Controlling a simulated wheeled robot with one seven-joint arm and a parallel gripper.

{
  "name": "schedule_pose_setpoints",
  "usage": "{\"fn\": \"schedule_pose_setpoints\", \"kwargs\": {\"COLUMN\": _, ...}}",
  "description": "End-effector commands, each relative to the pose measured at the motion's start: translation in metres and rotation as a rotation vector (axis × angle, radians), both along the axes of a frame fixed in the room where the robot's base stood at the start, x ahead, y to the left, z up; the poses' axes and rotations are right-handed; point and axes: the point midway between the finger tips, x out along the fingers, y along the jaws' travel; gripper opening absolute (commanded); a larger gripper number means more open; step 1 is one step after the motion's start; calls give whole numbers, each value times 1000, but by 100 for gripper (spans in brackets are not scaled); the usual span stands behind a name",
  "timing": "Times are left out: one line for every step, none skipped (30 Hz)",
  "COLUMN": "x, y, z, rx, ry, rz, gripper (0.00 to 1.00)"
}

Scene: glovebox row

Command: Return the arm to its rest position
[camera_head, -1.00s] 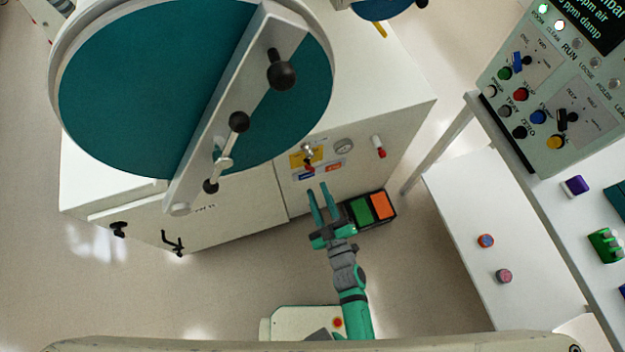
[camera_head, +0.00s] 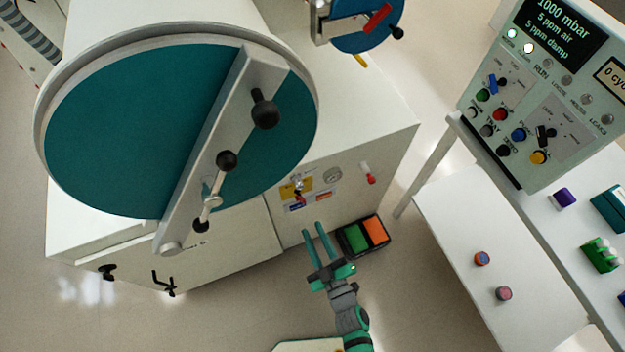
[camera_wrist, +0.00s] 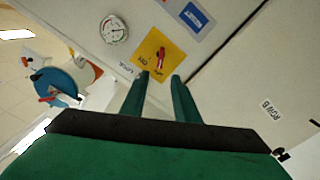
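My gripper (camera_head: 318,246) is a green two-finger gripper on a green and grey arm, low in the middle of the head view. Its fingers are apart with nothing between them. It is in front of the white cabinet (camera_head: 225,262), just left of the black box with green and orange pads (camera_head: 362,235). In the wrist view my gripper (camera_wrist: 160,90) points at the cabinet face, where a yellow label (camera_wrist: 157,55) and a round gauge (camera_wrist: 114,29) show. The rest of my arm is mostly out of frame.
A large round teal door (camera_head: 130,130) with a clamp bar (camera_head: 218,150) fills the upper left. A control panel (camera_head: 545,100) stands at the right, above a white table (camera_head: 450,220) with small round pieces. Open floor (camera_head: 220,325) lies at the lower left.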

Motion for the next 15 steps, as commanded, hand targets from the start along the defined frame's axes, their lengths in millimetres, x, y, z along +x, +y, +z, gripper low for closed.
{"fn": "schedule_pose_setpoints", "kwargs": {"x": 0, "y": 0, "z": 0, "rx": 0, "ry": 0, "rz": -1, "gripper": 28}}
{"fn": "schedule_pose_setpoints", "kwargs": {"x": 0, "y": 0, "z": 0, "rx": 0, "ry": 0, "rz": -1, "gripper": 28}}
{"fn": "schedule_pose_setpoints", "kwargs": {"x": 0, "y": 0, "z": 0, "rx": 0, "ry": 0, "rz": -1, "gripper": 28}}
{"fn": "schedule_pose_setpoints", "kwargs": {"x": 0, "y": -1, "z": 0, "rx": 0, "ry": 0, "rz": -1, "gripper": 28}}
{"fn": "schedule_pose_setpoints", "kwargs": {"x": 0, "y": -1, "z": 0, "rx": 0, "ry": 0, "rz": -1, "gripper": 28}}
{"fn": "schedule_pose_setpoints", "kwargs": {"x": 0, "y": -1, "z": 0, "rx": 0, "ry": 0, "rz": -1, "gripper": 28}}
{"fn": "schedule_pose_setpoints", "kwargs": {"x": -1, "y": -1, "z": 0, "rx": 1, "ry": 1, "rz": -2, "gripper": 28}}
{"fn": "schedule_pose_setpoints", "kwargs": {"x": -2, "y": -1, "z": 1, "rx": 2, "ry": 3, "rz": -4, "gripper": 28}}
{"fn": "schedule_pose_setpoints", "kwargs": {"x": -6, "y": -2, "z": 2, "rx": 7, "ry": 7, "rz": -8, "gripper": 28}}
{"fn": "schedule_pose_setpoints", "kwargs": {"x": -11, "y": -2, "z": 4, "rx": 12, "ry": 13, "rz": -12, "gripper": 28}}
{"fn": "schedule_pose_setpoints", "kwargs": {"x": -16, "y": -4, "z": 5, "rx": 17, "ry": 21, "rz": -19, "gripper": 28}}
{"fn": "schedule_pose_setpoints", "kwargs": {"x": -25, "y": -5, "z": 9, "rx": 28, "ry": 31, "rz": -30, "gripper": 28}}
{"fn": "schedule_pose_setpoints", "kwargs": {"x": -34, "y": -5, "z": 12, "rx": 39, "ry": 42, "rz": -40, "gripper": 28}}
{"fn": "schedule_pose_setpoints", "kwargs": {"x": -43, "y": -6, "z": 16, "rx": 52, "ry": 56, "rz": -52, "gripper": 28}}
{"fn": "schedule_pose_setpoints", "kwargs": {"x": -56, "y": -6, "z": 22, "rx": 73, "ry": 74, "rz": -69, "gripper": 28}}
